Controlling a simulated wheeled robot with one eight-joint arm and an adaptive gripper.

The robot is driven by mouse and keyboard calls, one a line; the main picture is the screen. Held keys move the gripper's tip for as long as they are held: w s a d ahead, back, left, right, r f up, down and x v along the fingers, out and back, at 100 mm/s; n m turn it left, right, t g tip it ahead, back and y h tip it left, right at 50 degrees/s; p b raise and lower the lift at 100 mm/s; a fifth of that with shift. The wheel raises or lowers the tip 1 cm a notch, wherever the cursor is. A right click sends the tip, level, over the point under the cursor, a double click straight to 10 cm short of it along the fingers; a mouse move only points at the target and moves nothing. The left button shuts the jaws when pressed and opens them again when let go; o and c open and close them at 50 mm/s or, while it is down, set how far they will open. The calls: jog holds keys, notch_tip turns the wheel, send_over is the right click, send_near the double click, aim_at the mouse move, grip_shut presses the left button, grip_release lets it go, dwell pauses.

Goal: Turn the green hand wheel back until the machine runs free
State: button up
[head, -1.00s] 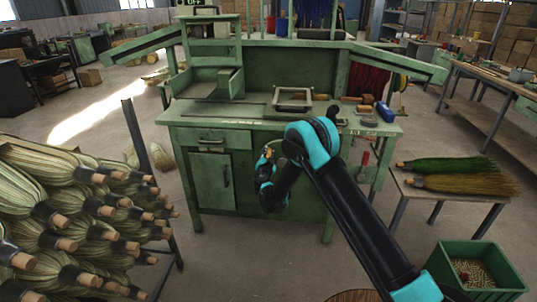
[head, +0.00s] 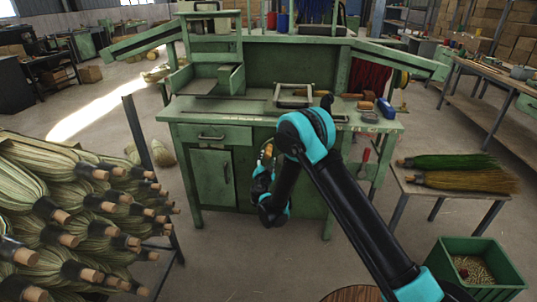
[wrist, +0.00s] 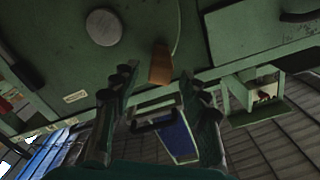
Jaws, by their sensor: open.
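In the wrist view a flat green disc, which looks like the hand wheel (wrist: 135,45), has a pale round hub (wrist: 103,27) and a thin curved rim. A wooden grip (wrist: 160,63) stands out near that rim. My gripper (wrist: 157,76) is open, its two dark fingers on either side of the line to the wooden grip; I cannot tell whether either touches it. In the head view my gripper (head: 266,158) is in front of the green machine bench (head: 240,140), beside its door. The wheel cannot be made out there.
A framed tray (head: 292,102), a blue block (head: 386,109) and wooden-handled tools lie on the bench top. Broom heads (head: 70,205) are stacked at left. A side table with two brushes (head: 455,172) and a green crate (head: 480,255) stand at right. The floor before the bench is open.

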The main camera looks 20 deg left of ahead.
jog(key=shift+v, duration=1.8)
jog(key=w+d+r+g+h, duration=0.1)
jog(key=w+d+r+h, duration=0.1)
jog(key=d, duration=0.4)
jog(key=w+d+r+h, duration=0.2)
jog(key=w+d+r, duration=0.1)
jog(key=d, duration=0.3)
jog(key=s+d+r+g+h, duration=0.1)
jog(key=s+d+r+g, duration=0.1)
jog(key=d, duration=0.7)
jog(key=s+d+r+g+h, duration=0.2)
jog(key=d, duration=0.8)
jog(key=s+d+r+g+h, duration=0.1)
jog(key=s+d+r+g, duration=0.1)
jog(key=d, duration=0.7)
jog(key=s+d+g, duration=0.2)
jog(key=s+d, duration=0.6)
jog(key=s+d+f+n+g+y, duration=0.1)
jog(key=s+d+f+n+g, duration=0.1)
jog(key=s, duration=0.9)
jog(key=s+d+f+n+g+y, duration=0.2)
jog(key=s+d, duration=0.1)
jog(key=s, duration=0.8)
jog(key=shift+s+d+f+y, duration=0.2)
jog(key=shift+s+d+y, duration=0.05)
jog(key=shift+s+y, duration=0.1)
